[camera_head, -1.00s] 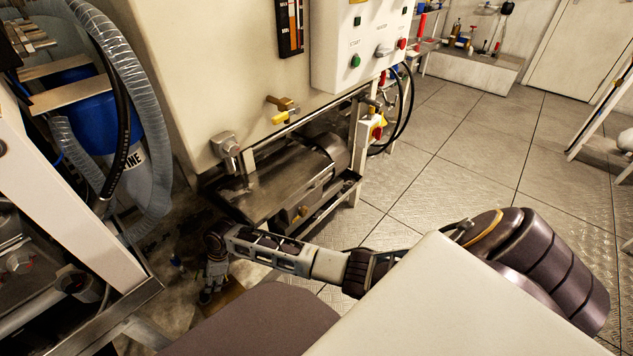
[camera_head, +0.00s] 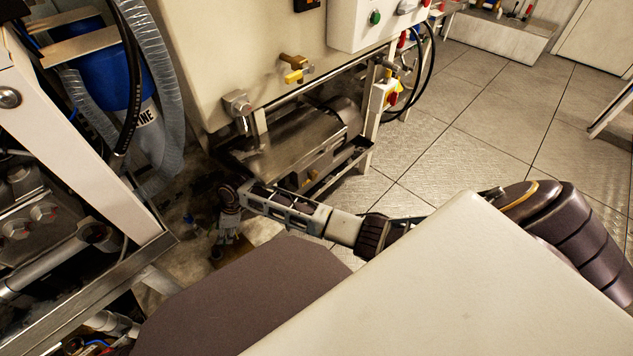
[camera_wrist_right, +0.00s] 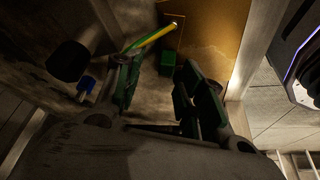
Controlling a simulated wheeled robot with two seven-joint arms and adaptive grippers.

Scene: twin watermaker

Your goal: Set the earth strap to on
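My right gripper (camera_head: 222,250) reaches down to the floor below the cream machine, and it is small and dark in the head view. In the right wrist view my right gripper (camera_wrist_right: 163,92) has its two green-padded fingers well apart, with nothing seen clamped between them. A yellow-and-green striped strip (camera_wrist_right: 150,37), which looks like the earth strap, slants from a brown plate down to the left finger's tip. I cannot tell whether it touches that finger. A small green block (camera_wrist_right: 167,62) lies beyond the gap between the fingers. My left gripper is not in view.
The brown plate (camera_wrist_right: 215,30) lies beyond the fingers. A dark rounded thing (camera_wrist_right: 68,60) and a small blue piece (camera_wrist_right: 86,84) are to their left. In the head view, a white-framed rack (camera_head: 75,120) stands left and the cream machine (camera_head: 225,50) above. Tiled floor (camera_head: 470,130) is open at right.

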